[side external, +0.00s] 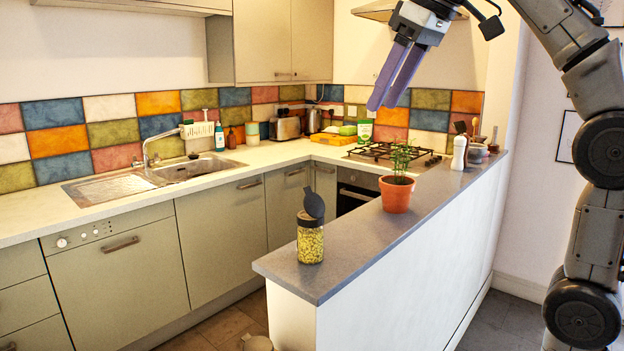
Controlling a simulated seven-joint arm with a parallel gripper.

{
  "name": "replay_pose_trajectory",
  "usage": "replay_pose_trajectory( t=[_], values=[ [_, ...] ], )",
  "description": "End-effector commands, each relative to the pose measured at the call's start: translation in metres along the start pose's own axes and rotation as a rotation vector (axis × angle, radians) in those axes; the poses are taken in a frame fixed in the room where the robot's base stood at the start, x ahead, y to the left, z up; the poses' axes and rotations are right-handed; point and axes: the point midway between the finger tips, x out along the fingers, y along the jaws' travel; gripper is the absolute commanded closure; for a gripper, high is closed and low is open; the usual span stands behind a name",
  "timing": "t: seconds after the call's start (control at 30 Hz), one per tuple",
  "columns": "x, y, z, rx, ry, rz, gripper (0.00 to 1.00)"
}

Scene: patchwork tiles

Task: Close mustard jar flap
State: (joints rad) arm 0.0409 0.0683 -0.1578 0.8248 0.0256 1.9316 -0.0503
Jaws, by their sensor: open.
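The mustard jar (310,243) stands upright near the front left end of the grey counter. It is clear and filled with yellowish contents, with a dark top.
A potted plant in a terracotta pot (396,196) stands on the grey counter (350,240) behind and right of the jar. A white bottle (459,152) and small items stand further back. The counter around the jar is clear; its edges are close by.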

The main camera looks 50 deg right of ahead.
Motion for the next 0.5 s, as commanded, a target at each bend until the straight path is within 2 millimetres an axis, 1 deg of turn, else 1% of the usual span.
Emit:
replay_pose_trajectory(
  t=[0.03,0.1,0.2,0.3,0.4,0.5],
  values=[
    [0.011,0.003,-0.018,0.003,-0.007,0.001,0.47],
    [0.025,0.006,-0.037,0.007,-0.015,0.002,0.47],
    [0.047,0.010,-0.058,0.012,-0.027,0.004,0.47],
    [0.066,0.014,-0.071,0.017,-0.044,0.005,0.47],
    [0.082,0.016,-0.076,0.021,-0.072,0.004,0.47],
    [0.088,0.017,-0.077,0.022,-0.083,0.004,0.47]
  ],
)
